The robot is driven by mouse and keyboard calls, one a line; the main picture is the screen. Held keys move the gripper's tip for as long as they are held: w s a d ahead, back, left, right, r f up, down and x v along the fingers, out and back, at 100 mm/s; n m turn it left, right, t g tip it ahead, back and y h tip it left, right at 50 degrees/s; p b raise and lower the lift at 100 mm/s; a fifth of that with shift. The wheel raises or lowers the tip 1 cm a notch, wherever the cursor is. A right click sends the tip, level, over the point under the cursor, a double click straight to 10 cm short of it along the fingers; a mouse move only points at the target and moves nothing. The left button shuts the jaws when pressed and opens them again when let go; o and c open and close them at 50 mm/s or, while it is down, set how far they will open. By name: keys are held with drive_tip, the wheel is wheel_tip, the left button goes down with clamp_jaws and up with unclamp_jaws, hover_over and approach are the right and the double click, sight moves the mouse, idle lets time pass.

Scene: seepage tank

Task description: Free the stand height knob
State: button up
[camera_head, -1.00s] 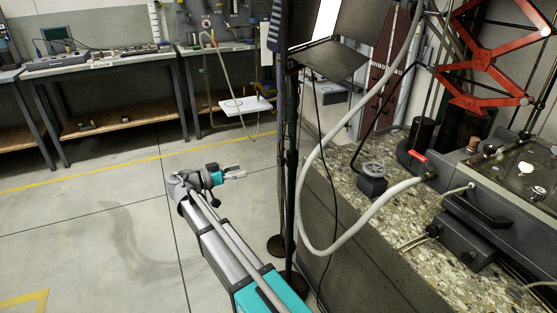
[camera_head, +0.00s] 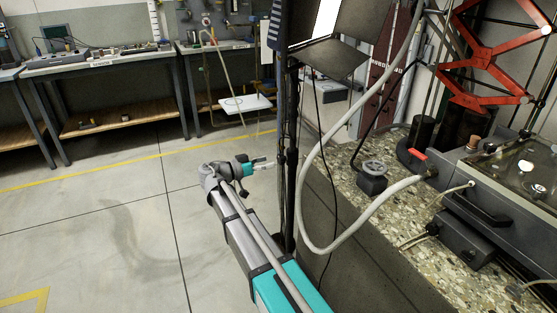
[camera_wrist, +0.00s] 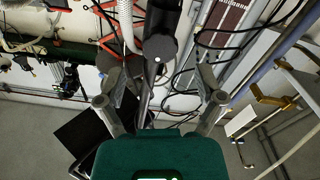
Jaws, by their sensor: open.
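The black lamp stand (camera_head: 290,130) rises in the middle of the head view, with a dark panel lamp at its top. In the wrist view, the stand's dark pole (camera_wrist: 150,92) runs between my fingers. A round dark knob (camera_wrist: 159,48), which looks like the stand height knob, shows ahead of the fingertips, near the middle between them. I cannot make the knob out in the head view. My gripper (camera_head: 270,162) is open and empty, just left of the pole in the head view. It also shows in the wrist view (camera_wrist: 160,85), its fingers apart on either side of the pole.
A pale hose (camera_head: 310,215) loops down right of the stand, and a thin black cable hangs beside it. The stone-topped counter (camera_head: 345,185) with a dark tank (camera_head: 510,180) stands at right. Workbenches (camera_head: 105,60) line the back. Floor at left is clear.

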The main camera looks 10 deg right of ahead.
sight(279, 159)
drive_tip(key=shift+x, duration=2.25)
drive_tip(key=c, duration=1.2)
drive_tip(key=shift+o, duration=0.2)
